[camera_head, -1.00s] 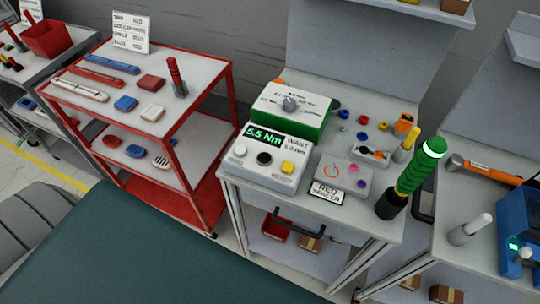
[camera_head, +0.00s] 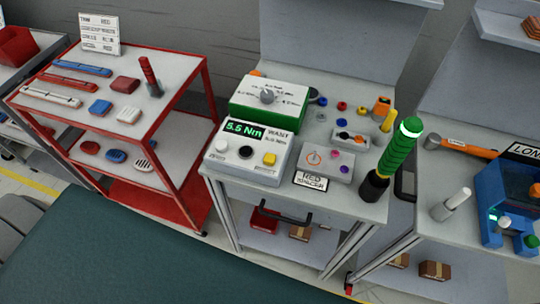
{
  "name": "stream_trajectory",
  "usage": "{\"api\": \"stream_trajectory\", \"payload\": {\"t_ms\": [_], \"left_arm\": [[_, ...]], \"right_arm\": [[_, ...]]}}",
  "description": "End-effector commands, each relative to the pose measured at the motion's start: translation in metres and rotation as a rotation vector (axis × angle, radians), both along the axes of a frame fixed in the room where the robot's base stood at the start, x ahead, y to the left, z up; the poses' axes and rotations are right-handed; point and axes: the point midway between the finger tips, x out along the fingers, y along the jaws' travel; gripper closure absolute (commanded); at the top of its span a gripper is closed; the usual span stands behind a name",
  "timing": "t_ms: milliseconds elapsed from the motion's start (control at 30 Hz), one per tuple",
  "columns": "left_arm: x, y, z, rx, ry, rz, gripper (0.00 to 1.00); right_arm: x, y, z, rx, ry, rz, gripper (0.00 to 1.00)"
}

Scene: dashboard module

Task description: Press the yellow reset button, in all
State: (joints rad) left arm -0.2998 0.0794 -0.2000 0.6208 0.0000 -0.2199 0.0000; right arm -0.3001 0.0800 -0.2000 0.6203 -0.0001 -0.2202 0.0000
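The box's green display (camera_head: 244,130) reads 5.5 Nm, beside a label starting with WANT. The box stands on the front left of a grey workbench. Neither of my grippers shows in the head view.
A red cart (camera_head: 175,125) stands left; a blue machine (camera_head: 510,210) stands right.

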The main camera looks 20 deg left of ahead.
Motion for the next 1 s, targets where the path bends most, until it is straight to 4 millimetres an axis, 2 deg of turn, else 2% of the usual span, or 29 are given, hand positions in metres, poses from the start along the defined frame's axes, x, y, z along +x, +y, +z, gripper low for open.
{"api": "stream_trajectory", "payload": {"t_ms": [33, 133, 167, 1000], "left_arm": [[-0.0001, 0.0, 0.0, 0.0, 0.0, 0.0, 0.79], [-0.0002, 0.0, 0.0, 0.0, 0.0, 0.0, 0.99], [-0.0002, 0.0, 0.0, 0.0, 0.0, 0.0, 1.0], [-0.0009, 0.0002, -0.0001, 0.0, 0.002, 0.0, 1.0]], "right_arm": [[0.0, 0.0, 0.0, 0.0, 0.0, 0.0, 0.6], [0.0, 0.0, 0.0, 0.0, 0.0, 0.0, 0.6], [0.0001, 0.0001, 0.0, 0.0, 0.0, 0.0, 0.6], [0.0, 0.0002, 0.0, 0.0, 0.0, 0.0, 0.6]]}}
